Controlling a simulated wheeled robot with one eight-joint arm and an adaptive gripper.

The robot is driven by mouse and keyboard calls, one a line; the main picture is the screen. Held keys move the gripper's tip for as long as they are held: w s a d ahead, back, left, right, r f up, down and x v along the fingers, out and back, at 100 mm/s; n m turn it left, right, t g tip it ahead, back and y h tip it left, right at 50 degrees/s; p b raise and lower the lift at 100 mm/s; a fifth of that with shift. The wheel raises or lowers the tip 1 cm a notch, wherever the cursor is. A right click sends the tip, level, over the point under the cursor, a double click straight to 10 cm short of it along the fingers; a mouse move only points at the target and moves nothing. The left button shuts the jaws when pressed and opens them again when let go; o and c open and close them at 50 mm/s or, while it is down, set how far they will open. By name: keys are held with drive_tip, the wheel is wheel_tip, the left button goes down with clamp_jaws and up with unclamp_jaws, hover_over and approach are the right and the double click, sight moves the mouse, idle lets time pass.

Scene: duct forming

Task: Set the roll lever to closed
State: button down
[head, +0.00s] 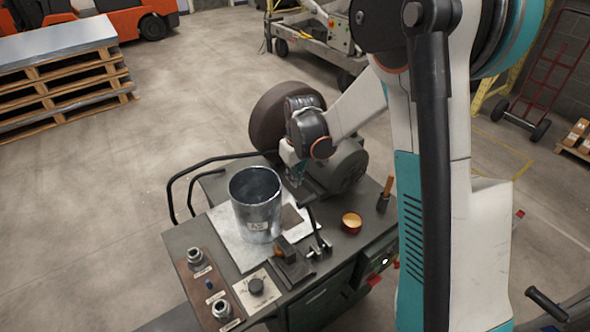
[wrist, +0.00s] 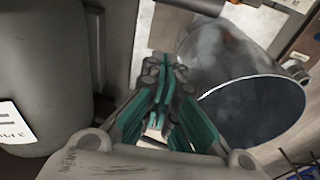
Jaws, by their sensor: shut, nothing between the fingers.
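My gripper (head: 296,178) is at the far side of the bench, between the metal duct and the grey drum-shaped machine body. In the wrist view its teal fingers (wrist: 167,75) are together with nothing held. A thin dark lever-like bar (head: 313,220) stands on the bench below my gripper, by small metal fittings. I cannot tell for sure whether it is the roll lever, or its setting. The open metal duct (head: 256,215) stands upright on a metal sheet; its round mouth (wrist: 250,115) shows at right in the wrist view. My arm hides part of the machine.
The bench (head: 190,238) carries a control plate with a black knob (head: 256,286), round metal fittings (head: 195,256), an orange-topped round container (head: 352,221) and a wooden-handled tool (head: 386,192). A black rail (head: 190,172) edges its left side. Open floor lies left; pallets (head: 65,85) stand beyond.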

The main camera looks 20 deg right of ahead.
drive_tip(key=s, duration=0.1)
drive_tip(key=s+f, duration=0.1)
drive_tip(key=s+d+b, duration=0.1)
drive_tip(key=shift+s+f, duration=0.2)
drive_tip(key=shift+s, duration=0.05)
drive_tip(key=shift+d, duration=0.1)
idle(0.4)
